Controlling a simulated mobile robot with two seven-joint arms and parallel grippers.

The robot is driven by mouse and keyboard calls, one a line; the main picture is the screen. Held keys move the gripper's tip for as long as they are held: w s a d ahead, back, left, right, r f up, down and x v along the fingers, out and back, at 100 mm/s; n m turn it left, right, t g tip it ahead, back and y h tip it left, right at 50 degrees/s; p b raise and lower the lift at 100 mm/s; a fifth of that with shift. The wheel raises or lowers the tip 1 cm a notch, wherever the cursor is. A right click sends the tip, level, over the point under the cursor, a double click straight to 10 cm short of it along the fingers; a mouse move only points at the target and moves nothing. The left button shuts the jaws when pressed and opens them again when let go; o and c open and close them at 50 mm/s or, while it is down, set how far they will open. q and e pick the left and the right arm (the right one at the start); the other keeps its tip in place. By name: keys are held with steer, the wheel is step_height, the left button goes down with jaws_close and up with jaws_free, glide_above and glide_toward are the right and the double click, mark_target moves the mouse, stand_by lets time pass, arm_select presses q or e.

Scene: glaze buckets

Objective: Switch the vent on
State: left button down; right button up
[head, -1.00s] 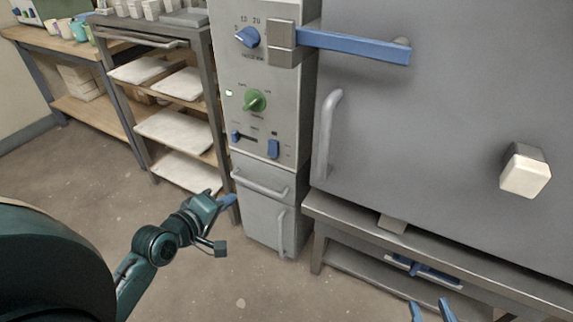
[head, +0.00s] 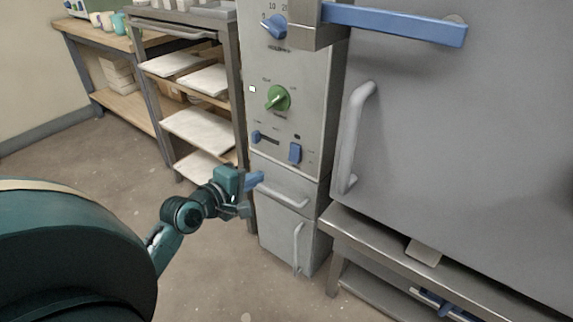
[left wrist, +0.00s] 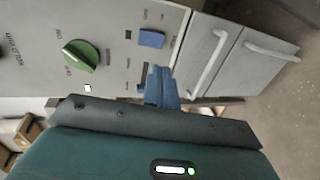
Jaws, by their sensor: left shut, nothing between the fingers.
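The grey control panel (head: 300,75) stands left of a large grey door. It carries a green knob (head: 277,98), a blue slider (head: 256,137) at lower left and a blue rocker (head: 295,153) at lower right. I cannot read which control is the vent's. My left gripper (head: 256,179) is shut and empty, below the slider and rocker in the head view. In the left wrist view its blue fingers (left wrist: 161,86) point at the panel, near the rocker (left wrist: 151,38) and apart from the green knob (left wrist: 80,56); the slider is not clearly visible there. My right gripper is out of view.
A long door handle (head: 352,140) is at right. A rack with pale boards (head: 200,128) stands at left. The floor in front is clear.

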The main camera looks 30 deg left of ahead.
mark_target(293, 160)
arm_select(q)
steer(key=b+x, duration=0.4)
steer(key=x, duration=0.7)
steer(key=shift+w+f, duration=0.15)
steer(key=shift+f, duration=0.05)
steer(key=shift+w+d+b, duration=0.1)
steer(key=shift+w+b, duration=0.2)
steer(key=shift+w, duration=0.35)
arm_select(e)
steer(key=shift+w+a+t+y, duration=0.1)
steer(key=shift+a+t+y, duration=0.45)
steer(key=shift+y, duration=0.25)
arm_select(q)
steer(key=shift+f, duration=0.1)
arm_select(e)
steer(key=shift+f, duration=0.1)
